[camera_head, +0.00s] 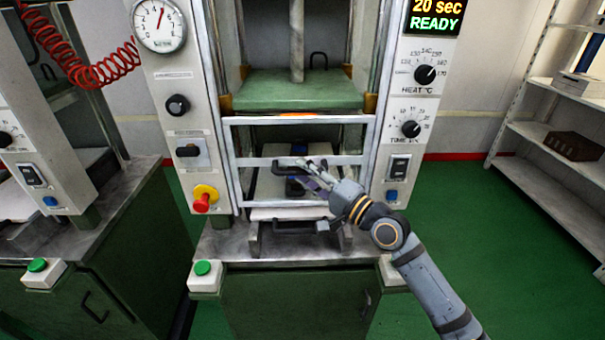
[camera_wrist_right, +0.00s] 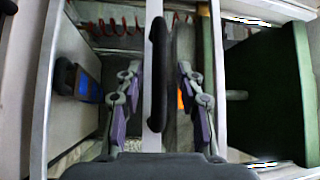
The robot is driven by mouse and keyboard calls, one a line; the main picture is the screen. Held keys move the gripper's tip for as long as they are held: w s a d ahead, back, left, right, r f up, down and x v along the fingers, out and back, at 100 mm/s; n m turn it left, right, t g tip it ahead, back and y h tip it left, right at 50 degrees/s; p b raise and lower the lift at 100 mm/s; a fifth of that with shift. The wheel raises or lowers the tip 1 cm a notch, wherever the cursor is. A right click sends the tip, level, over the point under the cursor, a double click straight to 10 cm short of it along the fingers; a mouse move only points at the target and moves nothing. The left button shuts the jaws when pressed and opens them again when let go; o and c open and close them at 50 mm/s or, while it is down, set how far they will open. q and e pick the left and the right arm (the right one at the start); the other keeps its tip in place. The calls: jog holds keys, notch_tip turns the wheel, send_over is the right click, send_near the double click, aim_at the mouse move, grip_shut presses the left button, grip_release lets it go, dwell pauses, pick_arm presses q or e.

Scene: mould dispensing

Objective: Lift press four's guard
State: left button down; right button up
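Press four's guard (camera_head: 250,161) is a pale metal frame with a clear pane and crossbars, low across the press front. Its dark bar handle (camera_head: 281,168) is on the middle crossbar, partly covered by my right gripper (camera_head: 312,172). In the right wrist view the black handle (camera_wrist_right: 158,75) runs between the two spread fingers with purple pads of my right gripper (camera_wrist_right: 158,110). Gaps show on both sides, so it appears open around the handle, not closed on it. My left gripper is out of view.
The green upper platen (camera_head: 300,91) is above the guard. A dark object with blue (camera_head: 296,186) lies behind the guard on a pale plate. The control panel (camera_head: 408,110) reads READY above. A second press (camera_head: 50,160) stands left, shelves (camera_head: 560,150) right.

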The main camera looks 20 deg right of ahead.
jog(key=shift+w+a+r, duration=0.1)
jog(key=shift+w+a, duration=0.3)
jog(key=shift+w, duration=0.2)
jog(key=shift+c, duration=0.2)
grip_shut()
